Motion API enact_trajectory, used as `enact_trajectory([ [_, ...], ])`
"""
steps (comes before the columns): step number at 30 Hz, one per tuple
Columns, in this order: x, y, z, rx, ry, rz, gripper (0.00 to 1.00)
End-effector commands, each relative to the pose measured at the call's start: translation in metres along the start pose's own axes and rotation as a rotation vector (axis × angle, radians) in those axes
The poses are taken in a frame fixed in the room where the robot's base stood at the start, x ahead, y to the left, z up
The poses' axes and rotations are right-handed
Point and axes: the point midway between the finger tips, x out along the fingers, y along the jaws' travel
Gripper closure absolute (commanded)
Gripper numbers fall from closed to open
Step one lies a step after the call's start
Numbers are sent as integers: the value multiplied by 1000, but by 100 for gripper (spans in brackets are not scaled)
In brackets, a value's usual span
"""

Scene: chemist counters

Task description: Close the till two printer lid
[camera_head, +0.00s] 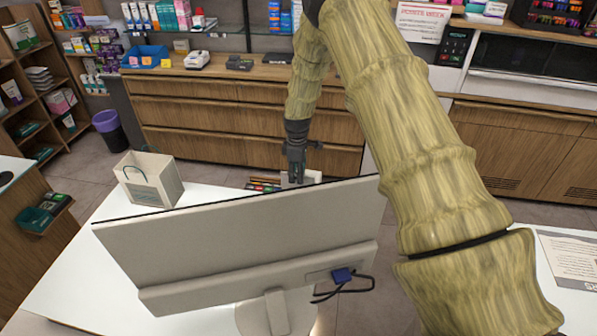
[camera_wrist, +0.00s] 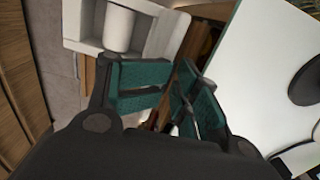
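The white printer shows at the upper left of the wrist view (camera_wrist: 82,45), with a white paper roll (camera_wrist: 118,30) exposed inside, so its lid stands open. I cannot tell clearly which part is the lid. In the head view, a small part of the white printer (camera_head: 312,177) shows behind the monitor's top edge. My gripper (camera_head: 296,178) points down there, next to the printer. In the wrist view, the teal finger pads (camera_wrist: 174,85) are close together with a narrow gap and nothing held. They appear just beside the printer; contact cannot be told.
The large monitor (camera_head: 240,235) stands on the white counter (camera_head: 75,275) in front of my gripper and hides part of the printer. A paper bag (camera_head: 150,180) stands on the counter to the left. Wooden drawers (camera_head: 225,115) run along the back.

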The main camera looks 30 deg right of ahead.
Motion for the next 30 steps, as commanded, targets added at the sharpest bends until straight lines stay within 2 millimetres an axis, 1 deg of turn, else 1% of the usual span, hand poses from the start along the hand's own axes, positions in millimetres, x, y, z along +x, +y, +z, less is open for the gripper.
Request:
enact_trajectory([
  [4, 0, 1, 0, 0, -1, 1, 70],
  [5, 0, 1, 0, -1, -1, 1, 75],
  [6, 0, 2, -1, -1, -1, 1, 82],
  [9, -1, 2, -1, -1, -1, 2, 100],
  [14, 0, 2, 0, 0, -1, 2, 100],
  [15, 0, 2, 0, 0, -1, 2, 78],
  [16, 0, 2, 0, 0, -1, 2, 73],
  [17, 0, 2, 0, 0, -1, 2, 70],
  [26, 0, 0, -2, 1, -2, 1, 70],
  [30, -6, 2, 0, 1, -1, 2, 70],
])
